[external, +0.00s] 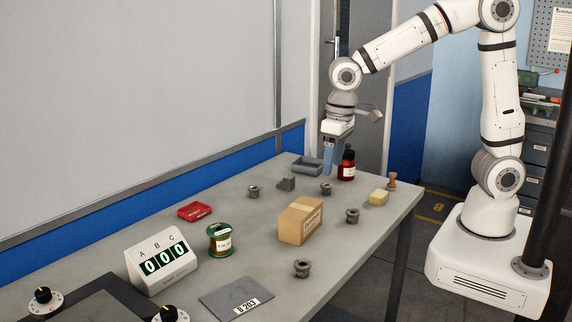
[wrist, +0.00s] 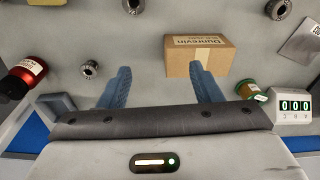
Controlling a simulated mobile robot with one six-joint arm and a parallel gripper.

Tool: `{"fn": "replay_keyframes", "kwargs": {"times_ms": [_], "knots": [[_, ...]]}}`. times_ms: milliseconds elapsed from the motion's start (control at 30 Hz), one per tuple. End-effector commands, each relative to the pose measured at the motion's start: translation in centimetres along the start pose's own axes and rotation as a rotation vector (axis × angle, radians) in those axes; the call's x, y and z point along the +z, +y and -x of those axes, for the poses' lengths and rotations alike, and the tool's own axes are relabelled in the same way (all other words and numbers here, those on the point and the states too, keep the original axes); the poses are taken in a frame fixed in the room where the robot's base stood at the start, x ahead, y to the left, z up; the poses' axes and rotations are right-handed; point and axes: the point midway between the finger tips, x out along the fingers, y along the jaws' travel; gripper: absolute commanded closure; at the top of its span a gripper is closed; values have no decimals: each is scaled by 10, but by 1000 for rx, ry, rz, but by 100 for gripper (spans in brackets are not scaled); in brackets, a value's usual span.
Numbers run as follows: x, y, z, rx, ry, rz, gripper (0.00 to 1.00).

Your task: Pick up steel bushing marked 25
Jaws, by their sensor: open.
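Several grey steel bushings stand apart on the bench, and I cannot read a number on any of them. In the external view one bushing (external: 326,188) is near the red bottle, one (external: 253,191) is farther left, one (external: 352,215) is right of the carton, and one (external: 302,268) is at the front. The wrist view shows three: one by the bottle (wrist: 89,69), one at the top edge (wrist: 132,5), and one at top right (wrist: 278,9). My gripper (external: 330,172) is open and empty above the bench's far part; its blue fingers (wrist: 160,78) also show in the wrist view.
A cardboard carton (external: 300,222) stands mid-bench. A green spool (external: 219,239), red tray (external: 194,212), and counter display (external: 162,262) are left.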

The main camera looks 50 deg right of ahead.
Motion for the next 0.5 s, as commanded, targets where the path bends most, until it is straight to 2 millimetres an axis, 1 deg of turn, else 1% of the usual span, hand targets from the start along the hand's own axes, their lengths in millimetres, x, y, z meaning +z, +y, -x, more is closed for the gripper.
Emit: {"fn": "replay_keyframes", "kwargs": {"times_ms": [33,67,100,167,200,300,333,400,500], "knots": [[-4,-37,-7,3,-20,32,42],[-5,-56,-12,4,-28,43,42],[-5,-81,-18,7,-38,56,42],[-3,-116,-29,11,-51,73,42],[1,-137,-36,14,-59,84,42],[12,-180,-50,22,-73,104,42],[15,-189,-54,24,-76,110,42],[21,-206,-60,27,-81,116,42],[26,-217,-67,30,-84,121,42]]}}
